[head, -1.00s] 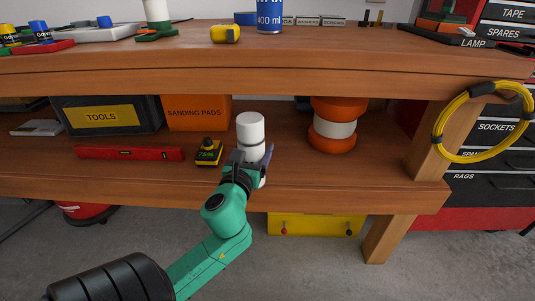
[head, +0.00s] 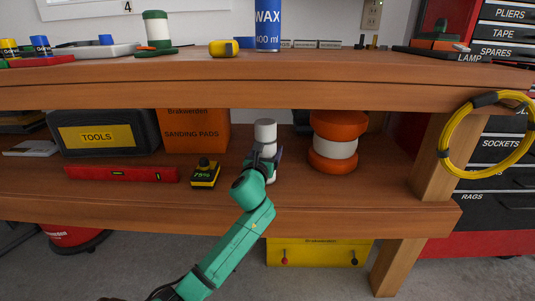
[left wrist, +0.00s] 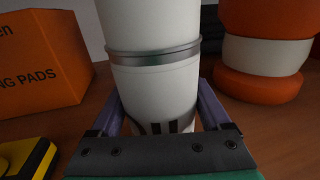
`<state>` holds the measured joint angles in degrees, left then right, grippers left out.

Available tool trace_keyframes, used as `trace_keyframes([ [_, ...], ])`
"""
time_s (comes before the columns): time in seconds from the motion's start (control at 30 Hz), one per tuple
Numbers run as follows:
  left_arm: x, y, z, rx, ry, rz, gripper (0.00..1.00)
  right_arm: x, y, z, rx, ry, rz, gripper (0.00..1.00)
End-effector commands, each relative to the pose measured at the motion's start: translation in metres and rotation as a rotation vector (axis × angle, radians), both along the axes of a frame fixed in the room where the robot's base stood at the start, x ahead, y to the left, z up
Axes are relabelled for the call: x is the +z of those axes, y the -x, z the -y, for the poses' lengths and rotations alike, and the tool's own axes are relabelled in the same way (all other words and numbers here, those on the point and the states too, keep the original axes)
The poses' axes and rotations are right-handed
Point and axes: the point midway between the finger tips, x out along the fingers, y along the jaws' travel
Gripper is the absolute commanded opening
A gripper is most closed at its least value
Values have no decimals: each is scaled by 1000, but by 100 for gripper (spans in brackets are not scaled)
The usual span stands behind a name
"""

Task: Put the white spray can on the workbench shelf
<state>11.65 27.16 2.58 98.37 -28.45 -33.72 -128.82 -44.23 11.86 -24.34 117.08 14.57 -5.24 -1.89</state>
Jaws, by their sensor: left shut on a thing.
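The white spray can (head: 265,132) is upright over the lower shelf (head: 330,205) of the workbench, between the sanding pads box and the orange-and-white spool. My left gripper (head: 267,163) is shut on its lower part. The left wrist view shows the can (left wrist: 152,85) close up, with a grey metal band, between the two fingers (left wrist: 160,115). My right gripper is not in view.
The orange sanding pads box (head: 195,131) stands left of the can, and the spool (head: 333,142) stands right. A yellow-black gauge (head: 205,174) and a red level (head: 120,174) lie front left. The workbench top (head: 300,66) overhangs the shelf. Bare shelf lies front right.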

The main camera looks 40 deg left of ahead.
Motion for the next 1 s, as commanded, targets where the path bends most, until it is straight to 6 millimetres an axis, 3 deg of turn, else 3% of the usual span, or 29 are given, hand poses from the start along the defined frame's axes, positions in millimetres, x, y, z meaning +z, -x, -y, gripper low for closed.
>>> trace_keyframes([
  [0.07,0,0,0,0,-2,2,0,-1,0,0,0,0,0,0],
  [0.1,-2,0,0,0,-1,0,88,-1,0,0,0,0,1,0],
  [0.13,-1,0,0,0,-1,0,100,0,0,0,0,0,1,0],
  [0.43,2,1,0,0,1,0,100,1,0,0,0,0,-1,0],
  [0.53,1,10,5,0,0,-2,100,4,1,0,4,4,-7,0],
  [1.0,1,93,45,0,2,-2,100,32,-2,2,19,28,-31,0],
])
